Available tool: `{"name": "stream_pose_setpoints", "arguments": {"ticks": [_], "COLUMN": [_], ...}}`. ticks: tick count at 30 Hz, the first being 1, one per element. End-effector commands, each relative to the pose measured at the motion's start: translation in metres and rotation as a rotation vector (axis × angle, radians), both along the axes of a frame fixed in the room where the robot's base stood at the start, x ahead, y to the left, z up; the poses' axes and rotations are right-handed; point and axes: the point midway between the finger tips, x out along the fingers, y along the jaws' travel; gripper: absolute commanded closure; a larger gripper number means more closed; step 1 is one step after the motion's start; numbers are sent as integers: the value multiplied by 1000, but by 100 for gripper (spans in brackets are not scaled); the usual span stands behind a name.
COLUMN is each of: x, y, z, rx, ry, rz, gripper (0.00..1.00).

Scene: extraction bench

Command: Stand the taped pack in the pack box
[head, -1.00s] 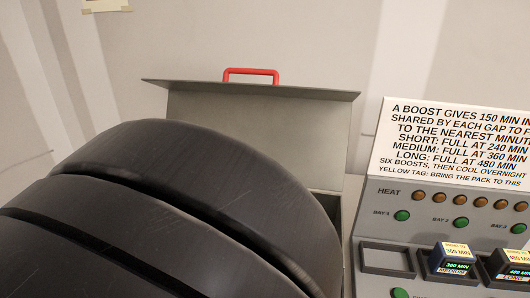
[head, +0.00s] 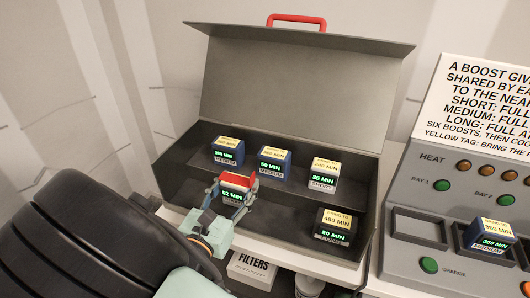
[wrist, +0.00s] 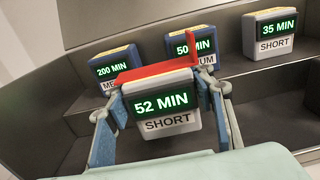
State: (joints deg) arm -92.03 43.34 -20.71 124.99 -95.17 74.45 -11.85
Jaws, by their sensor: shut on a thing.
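The taped pack (head: 235,192) is a small white block with a red strip across its top; in the wrist view (wrist: 163,108) it reads 52 MIN, SHORT. My gripper (head: 232,199) is shut on it from both sides and holds it roughly upright over the front left part of the pack box. The pack box (head: 290,90) is grey, with its lid up and a red handle on top. I cannot tell whether the pack touches the box floor.
On the box's back step stand two blue MEDIUM packs (head: 228,151) (head: 274,160) and a white SHORT pack (head: 324,174). A black pack (head: 335,227) stands front right. The charger (head: 430,220) with a blue pack (head: 488,236) is at right. The front middle of the box is clear.

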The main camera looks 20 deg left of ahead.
Motion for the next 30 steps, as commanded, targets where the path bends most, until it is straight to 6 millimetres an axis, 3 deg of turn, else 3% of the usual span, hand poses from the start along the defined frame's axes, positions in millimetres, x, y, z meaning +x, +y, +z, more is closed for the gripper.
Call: {"name": "stream_pose_setpoints", "arguments": {"ticks": [5, 13, 25, 26, 30], "x": [4, 5, 5, 4, 4], "y": [4, 7, 7, 7, 7], "z": [-6, -38, -43, -43, -43], "rx": [1, -2, 1, 1, 1], "ry": [-3, -2, -2, 1, 1], "rz": [-2, -1, -1, -1, -1], "gripper": [91, 91, 91, 47, 33]}}
